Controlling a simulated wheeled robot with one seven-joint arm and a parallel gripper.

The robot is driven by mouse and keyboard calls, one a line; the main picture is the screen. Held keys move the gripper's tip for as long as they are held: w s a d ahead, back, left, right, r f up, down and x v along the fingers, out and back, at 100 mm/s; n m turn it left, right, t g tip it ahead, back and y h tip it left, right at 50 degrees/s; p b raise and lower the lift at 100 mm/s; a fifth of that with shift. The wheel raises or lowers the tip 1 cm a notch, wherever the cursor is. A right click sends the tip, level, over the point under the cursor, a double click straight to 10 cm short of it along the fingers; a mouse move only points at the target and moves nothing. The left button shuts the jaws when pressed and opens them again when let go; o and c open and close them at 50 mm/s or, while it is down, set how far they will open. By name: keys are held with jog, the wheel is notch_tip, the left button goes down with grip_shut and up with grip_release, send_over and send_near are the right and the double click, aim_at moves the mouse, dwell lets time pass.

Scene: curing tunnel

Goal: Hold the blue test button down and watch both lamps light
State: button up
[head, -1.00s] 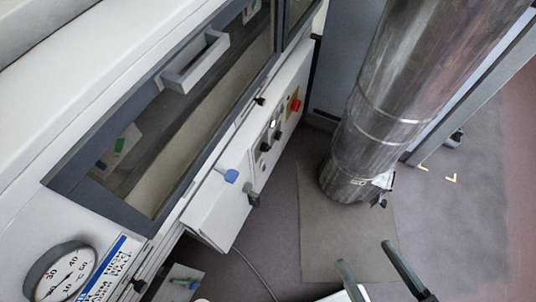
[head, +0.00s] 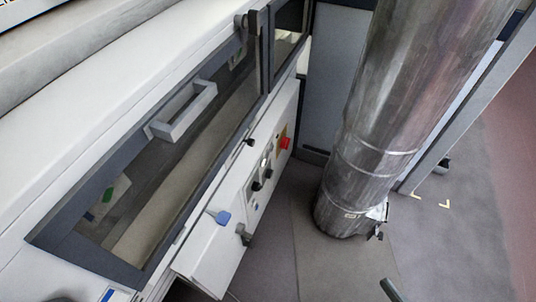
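A blue knob-like piece (head: 222,217) sticks out on a short pale stub from the white control panel (head: 207,262) below the window of the machine. I cannot tell whether it is the blue test button. A dark grey piece (head: 244,234) sticks out just below and right of it. Farther along the panel are small black knobs (head: 262,180) and a small pale round spot (head: 267,150) that may be a lamp; whether it is lit I cannot tell. No second lamp can be made out. My gripper is not in view, and nothing touches the blue piece.
A red button (head: 285,143) on a yellow plate sits at the panel's far end. A large metal duct (head: 370,140) stands on the floor to the right. A dark rod end (head: 391,291) shows at the bottom edge. Grey floor (head: 300,245) lies clear between panel and duct.

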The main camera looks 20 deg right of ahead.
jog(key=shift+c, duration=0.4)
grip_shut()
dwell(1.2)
